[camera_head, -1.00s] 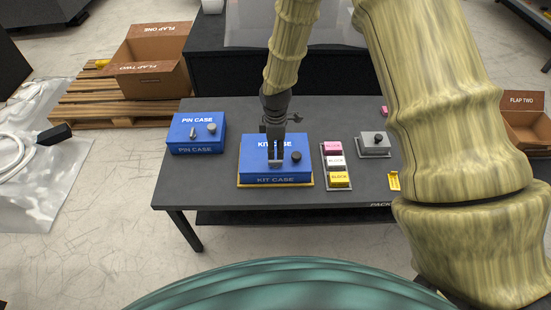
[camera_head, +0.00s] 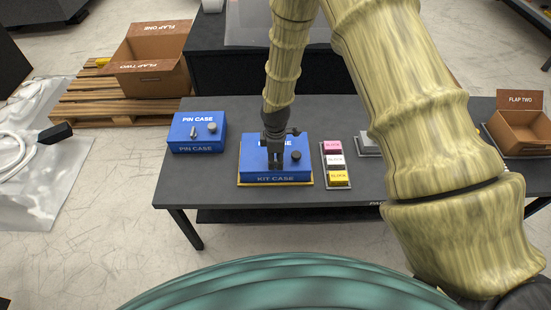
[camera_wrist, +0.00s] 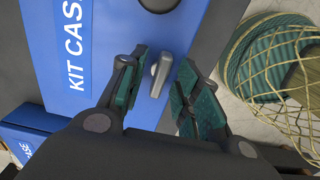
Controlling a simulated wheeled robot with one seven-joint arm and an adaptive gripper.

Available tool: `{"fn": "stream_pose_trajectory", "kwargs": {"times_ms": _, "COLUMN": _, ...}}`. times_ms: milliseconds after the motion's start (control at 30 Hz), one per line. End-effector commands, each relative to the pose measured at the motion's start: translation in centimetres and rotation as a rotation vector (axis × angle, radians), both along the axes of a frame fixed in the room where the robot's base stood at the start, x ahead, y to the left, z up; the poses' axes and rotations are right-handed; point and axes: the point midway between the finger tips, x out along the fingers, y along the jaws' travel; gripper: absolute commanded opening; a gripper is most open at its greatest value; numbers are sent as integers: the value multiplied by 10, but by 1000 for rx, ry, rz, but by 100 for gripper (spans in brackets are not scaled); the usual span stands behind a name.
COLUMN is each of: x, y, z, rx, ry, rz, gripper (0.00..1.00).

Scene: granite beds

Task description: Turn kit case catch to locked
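The blue kit case (camera_head: 305,160) sits on the dark table in the head view, with a black round knob (camera_head: 296,156) on its right side. In the wrist view, the case lid (camera_wrist: 110,40) fills the middle, with its lettering on the left. The grey catch (camera_wrist: 161,74) is a small lever on the lid. My gripper (camera_wrist: 158,92) is open, with one green-padded finger on each side of the catch. Gaps show between the catch and both fingers. In the head view my gripper (camera_head: 275,165) is over the case and hides the catch.
A blue pin case (camera_head: 197,134) stands to the left. A tray of pink, white and yellow blocks (camera_head: 337,163) stands close to the right. A grey box (camera_head: 368,146) is partly hidden by my arm. Cardboard boxes are at the left (camera_head: 152,62) and right (camera_head: 520,125).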

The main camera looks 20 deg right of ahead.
Motion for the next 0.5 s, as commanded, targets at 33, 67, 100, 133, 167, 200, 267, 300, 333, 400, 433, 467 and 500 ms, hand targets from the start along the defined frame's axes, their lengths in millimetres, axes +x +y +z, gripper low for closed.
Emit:
{"fn": "stream_pose_trajectory", "kwargs": {"times_ms": 33, "x": 0, "y": 0, "z": 0, "rx": 0, "ry": 0, "rz": 0, "gripper": 22}}
{"fn": "stream_pose_trajectory", "kwargs": {"times_ms": 67, "x": 0, "y": 0, "z": 0, "rx": 0, "ry": 0, "rz": 0, "gripper": 17}}
{"fn": "stream_pose_trajectory", "kwargs": {"times_ms": 100, "x": 0, "y": 0, "z": 0, "rx": 0, "ry": 0, "rz": 0, "gripper": 9}}
{"fn": "stream_pose_trajectory", "kwargs": {"times_ms": 133, "x": 0, "y": 0, "z": 0, "rx": 0, "ry": 0, "rz": 0, "gripper": 4}}
{"fn": "stream_pose_trajectory", "kwargs": {"times_ms": 167, "x": 0, "y": 0, "z": 0, "rx": 0, "ry": 0, "rz": 0, "gripper": 0}}
{"fn": "stream_pose_trajectory", "kwargs": {"times_ms": 200, "x": 0, "y": 0, "z": 0, "rx": 0, "ry": 0, "rz": 0, "gripper": 0}}
{"fn": "stream_pose_trajectory", "kwargs": {"times_ms": 267, "x": 0, "y": 0, "z": 0, "rx": 0, "ry": 0, "rz": 0, "gripper": 0}}
{"fn": "stream_pose_trajectory", "kwargs": {"times_ms": 300, "x": 0, "y": 0, "z": 0, "rx": 0, "ry": 0, "rz": 0, "gripper": 0}}
{"fn": "stream_pose_trajectory", "kwargs": {"times_ms": 333, "x": 0, "y": 0, "z": 0, "rx": 0, "ry": 0, "rz": -1, "gripper": 0}}
{"fn": "stream_pose_trajectory", "kwargs": {"times_ms": 400, "x": 0, "y": 0, "z": 0, "rx": 0, "ry": 0, "rz": -4, "gripper": 0}}
{"fn": "stream_pose_trajectory", "kwargs": {"times_ms": 433, "x": 0, "y": 0, "z": 0, "rx": 0, "ry": 0, "rz": -7, "gripper": 0}}
{"fn": "stream_pose_trajectory", "kwargs": {"times_ms": 467, "x": 0, "y": 0, "z": 0, "rx": 0, "ry": 0, "rz": -12, "gripper": 0}}
{"fn": "stream_pose_trajectory", "kwargs": {"times_ms": 500, "x": 0, "y": 0, "z": 0, "rx": 0, "ry": 0, "rz": -20, "gripper": 0}}
